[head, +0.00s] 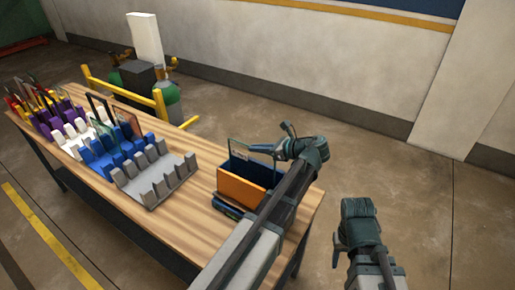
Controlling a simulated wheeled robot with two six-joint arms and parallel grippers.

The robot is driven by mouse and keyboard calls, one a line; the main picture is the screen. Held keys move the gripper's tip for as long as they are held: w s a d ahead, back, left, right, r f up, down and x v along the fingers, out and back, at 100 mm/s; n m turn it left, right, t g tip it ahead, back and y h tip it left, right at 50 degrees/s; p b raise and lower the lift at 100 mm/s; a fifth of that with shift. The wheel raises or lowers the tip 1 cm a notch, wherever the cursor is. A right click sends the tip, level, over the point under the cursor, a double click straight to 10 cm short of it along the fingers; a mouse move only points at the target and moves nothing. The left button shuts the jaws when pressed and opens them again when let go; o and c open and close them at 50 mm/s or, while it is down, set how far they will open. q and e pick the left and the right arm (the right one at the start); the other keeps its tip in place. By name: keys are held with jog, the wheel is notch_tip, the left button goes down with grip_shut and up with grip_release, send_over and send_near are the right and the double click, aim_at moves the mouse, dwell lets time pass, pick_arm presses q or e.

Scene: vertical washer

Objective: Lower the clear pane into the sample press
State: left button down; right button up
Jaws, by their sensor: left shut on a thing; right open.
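The clear pane (238,151) is a thin, see-through, green-edged sheet standing roughly upright at the sample press. The sample press (243,192) is a box with an orange front and blue inside, near the right end of the table. My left gripper (258,149) is shut on the pane's upper edge area, above the press. The pane's lower edge is hidden, so I cannot tell how deep it sits in the press. My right gripper (339,250) is open and empty, off the table to the right, its fingers partly hidden.
On the wooden table (202,178), a grey slotted rack (155,178) stands left of the press. Blue (103,160), white and purple racks with upright panes and tools stand further left. A dark blue flat item (228,208) lies by the press's front. Bare tabletop separates rack and press.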

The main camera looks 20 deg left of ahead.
pick_arm(q)
jog(key=c, duration=0.9)
grip_release()
notch_tip(320, 180, up, 8)
jog(key=p, duration=0.8)
jog(key=shift+d, duration=0.1)
dwell(0.4)
